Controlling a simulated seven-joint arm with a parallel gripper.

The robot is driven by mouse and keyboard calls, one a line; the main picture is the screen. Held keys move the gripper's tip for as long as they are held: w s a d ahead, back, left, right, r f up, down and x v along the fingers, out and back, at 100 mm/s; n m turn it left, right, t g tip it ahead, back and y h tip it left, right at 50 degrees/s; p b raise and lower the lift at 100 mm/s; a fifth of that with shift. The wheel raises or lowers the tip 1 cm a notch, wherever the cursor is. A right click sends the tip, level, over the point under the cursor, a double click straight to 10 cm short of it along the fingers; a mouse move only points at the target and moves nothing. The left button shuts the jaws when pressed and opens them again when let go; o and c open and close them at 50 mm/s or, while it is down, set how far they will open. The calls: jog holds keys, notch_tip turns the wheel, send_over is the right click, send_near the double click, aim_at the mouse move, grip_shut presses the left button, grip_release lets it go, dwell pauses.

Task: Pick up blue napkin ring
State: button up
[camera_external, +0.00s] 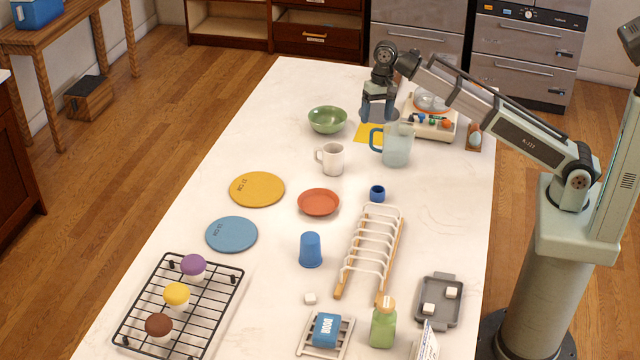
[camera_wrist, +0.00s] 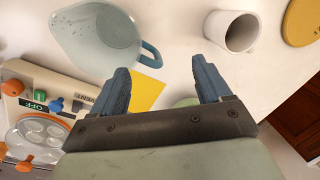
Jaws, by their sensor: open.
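The blue napkin ring (camera_external: 377,193) is a small dark blue ring on the white table, just beyond the far end of the wire rack and in front of the clear pitcher. My gripper (camera_external: 378,117) is above the far part of the table, behind the pitcher and well away from the ring. In the wrist view its two blue fingers (camera_wrist: 160,85) are spread apart with nothing between them. The napkin ring does not show in the wrist view.
A pitcher with a blue handle (camera_external: 397,146), a white mug (camera_external: 330,158) and a green bowl (camera_external: 327,119) stand near my gripper. A wire rack (camera_external: 370,250) lies close to the ring. Bare table lies right of the ring.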

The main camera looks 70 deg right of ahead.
jog(key=a+n, duration=0.2)
jog(key=n, duration=0.4)
jog(key=n+g+y, duration=0.1)
jog(key=n+y, duration=0.2)
jog(key=n, duration=2)
send_over(378, 190)
notch_tip(378, 190, down, 9)
jog(key=shift+w+f, duration=0.1)
jog(key=shift+w, duration=0.05)
jog(key=shift+s+x, duration=0.2)
jog(key=shift+x, duration=2.5)
jog(key=shift+d, duration=0.15)
jog(key=shift+c, duration=0.3)
jog(key=c, duration=1)
